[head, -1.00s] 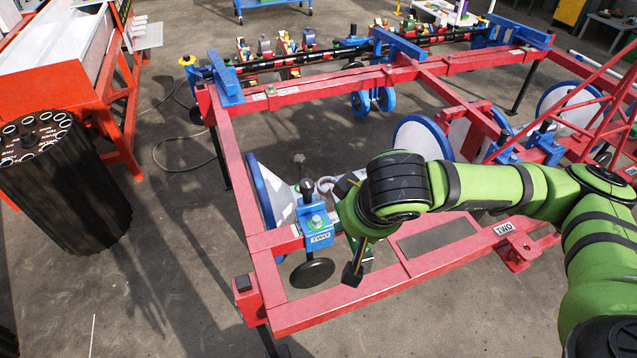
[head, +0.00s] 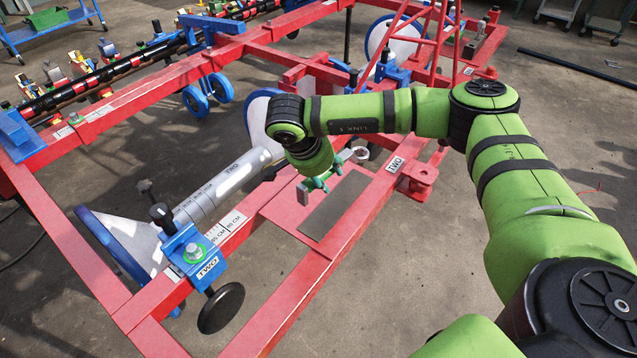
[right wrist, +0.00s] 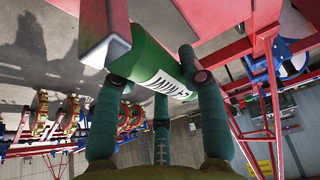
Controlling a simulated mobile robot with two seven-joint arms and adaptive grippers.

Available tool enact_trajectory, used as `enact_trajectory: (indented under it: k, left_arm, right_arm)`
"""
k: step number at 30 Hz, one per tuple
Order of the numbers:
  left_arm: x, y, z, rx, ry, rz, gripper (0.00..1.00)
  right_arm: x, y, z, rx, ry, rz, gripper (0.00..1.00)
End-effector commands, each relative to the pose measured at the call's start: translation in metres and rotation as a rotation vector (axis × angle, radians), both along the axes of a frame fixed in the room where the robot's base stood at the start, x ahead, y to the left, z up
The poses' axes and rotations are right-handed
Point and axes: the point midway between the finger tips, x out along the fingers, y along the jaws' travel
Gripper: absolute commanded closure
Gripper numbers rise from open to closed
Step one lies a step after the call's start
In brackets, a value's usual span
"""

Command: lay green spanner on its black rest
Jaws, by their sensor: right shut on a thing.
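My right gripper (head: 318,184) is shut on the green spanner (head: 347,156). The spanner has a green middle, a grey block-like end at lower left and a pale ring end at upper right. In the right wrist view my fingers (right wrist: 155,100) close around its green, labelled handle (right wrist: 150,68), with the shiny end at upper left. The black rest (head: 337,208) appears as a flat dark rectangle on the red frame, marked TWO beside it. The gripper and spanner are over its far left edge; their height above it is unclear. My left gripper is out of view.
A grey cylinder (head: 228,184) lies left of my gripper, between blue-rimmed cones. A blue clamp (head: 192,256) with a black knob stands at the frame's near left. A red lattice (head: 432,45) rises at the back. The red frame rail (head: 290,312) in front is clear.

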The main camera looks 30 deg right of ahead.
Motion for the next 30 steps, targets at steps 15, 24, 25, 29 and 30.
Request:
enact_trajectory:
  k: [15, 24, 25, 29, 30]
  left_arm:
    - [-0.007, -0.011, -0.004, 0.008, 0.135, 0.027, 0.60]
    - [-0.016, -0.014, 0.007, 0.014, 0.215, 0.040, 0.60]
    - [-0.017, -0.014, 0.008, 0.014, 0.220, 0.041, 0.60]
    - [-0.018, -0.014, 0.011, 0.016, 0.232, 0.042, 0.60]
    - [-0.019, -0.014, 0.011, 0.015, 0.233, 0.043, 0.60]
  right_arm:
    - [0.001, -0.001, -0.053, -0.001, 0.000, -0.008, 1.00]
    - [0.001, -0.001, -0.075, -0.001, 0.000, -0.008, 1.00]
    - [0.001, -0.001, -0.076, -0.001, -0.001, -0.008, 1.00]
    - [0.001, -0.001, -0.078, -0.001, -0.001, -0.008, 1.00]
    - [0.001, -0.001, -0.078, -0.001, -0.001, -0.008, 1.00]
